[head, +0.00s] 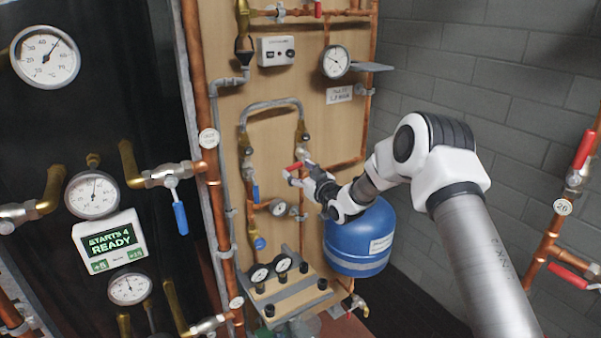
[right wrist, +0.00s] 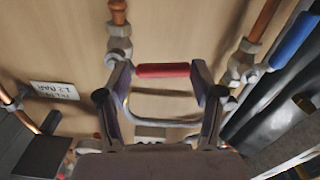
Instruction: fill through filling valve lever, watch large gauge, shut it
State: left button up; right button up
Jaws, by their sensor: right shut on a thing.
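The filling valve lever has a red handle (head: 295,166) on the right leg of a pipe loop on the wooden board. In the right wrist view the red handle (right wrist: 163,70) lies crosswise between my two fingers. My right gripper (head: 300,178) is shut on this lever, a finger at each end of the handle; it also shows in the right wrist view (right wrist: 163,85). The lever sticks out sideways from its pipe. The large gauge (head: 336,61) is above and to the right; its needle seems to point to the upper left, its numbers too small to read. My left gripper is out of view.
A placard (head: 339,94) hangs under the gauge. A blue-handled lever (head: 255,193) sits on the left leg of the loop. A blue tank (head: 358,236) stands below my right arm. A manifold with two small gauges (head: 283,263) is lower down. More gauges are on the dark left panel.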

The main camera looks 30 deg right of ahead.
jog(key=f+n+b, duration=0.2)
jog(key=n, duration=0.1)
jog(key=shift+d+n, duration=0.15)
jog(key=shift+n, duration=0.15)
jog(key=shift+d+f+n+b, duration=0.45)
jog(key=shift+d+n+b, duration=0.15)
jog(key=shift+n, duration=1.05)
jog(key=shift+d+f+n+b, duration=0.4)
jog(key=shift+d+n+b, duration=0.25)
jog(key=shift+n, duration=0.95)
jog(key=shift+d+f+n+b, duration=0.45)
jog(key=shift+d+n, duration=0.25)
jog(key=shift+n, duration=0.95)
jog(key=o, duration=1.3)
jog(key=shift+o, duration=1.1)
jog(key=shift+w, duration=0.2)
jog(key=shift+w+f, duration=0.1)
